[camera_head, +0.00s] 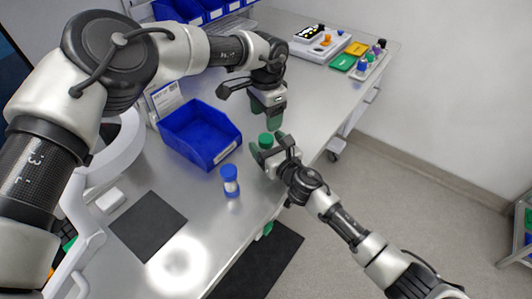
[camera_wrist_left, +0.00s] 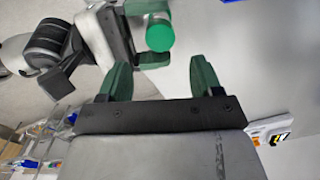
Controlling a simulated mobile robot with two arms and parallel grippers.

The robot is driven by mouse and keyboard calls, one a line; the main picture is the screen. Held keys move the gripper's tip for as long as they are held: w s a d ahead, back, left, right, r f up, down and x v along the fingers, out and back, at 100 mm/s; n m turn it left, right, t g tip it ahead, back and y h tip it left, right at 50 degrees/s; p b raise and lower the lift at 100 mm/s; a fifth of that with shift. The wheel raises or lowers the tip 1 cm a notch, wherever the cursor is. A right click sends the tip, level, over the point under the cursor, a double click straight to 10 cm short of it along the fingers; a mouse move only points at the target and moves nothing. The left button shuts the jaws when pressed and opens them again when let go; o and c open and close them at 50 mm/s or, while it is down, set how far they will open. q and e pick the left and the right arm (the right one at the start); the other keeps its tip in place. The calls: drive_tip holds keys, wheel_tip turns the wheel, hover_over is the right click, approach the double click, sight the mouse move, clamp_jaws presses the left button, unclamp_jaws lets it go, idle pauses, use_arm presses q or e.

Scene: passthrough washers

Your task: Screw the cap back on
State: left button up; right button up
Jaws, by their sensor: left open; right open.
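A green cap (camera_head: 266,140) shows at the right half of the worktable, between the fingers of my right gripper (camera_head: 267,147). Whether it sits on a vial is hidden by the gripper. My right gripper is open around it. My left gripper (camera_head: 270,112) is open and empty, pointing down just above and behind the cap. In the left wrist view the green cap (camera_wrist_left: 160,38) lies ahead of my left fingertips, apart from them, with the right gripper's green fingers on either side of it.
A vial with a blue cap (camera_head: 230,181) stands upright near the table's front edge. An empty blue bin (camera_head: 199,136) stands behind it. A dark square mat (camera_head: 147,226) lies at the left. A white tray (camera_head: 322,42) and coloured blocks are at the back right.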

drive_tip(key=c, duration=1.3)
use_arm(q)
drive_tip(key=o, duration=0.6)
drive_tip(key=shift+c, duration=0.2)
use_arm(e)
clamp_jaws()
use_arm(q)
wheel_tip(320, 180, up, 12)
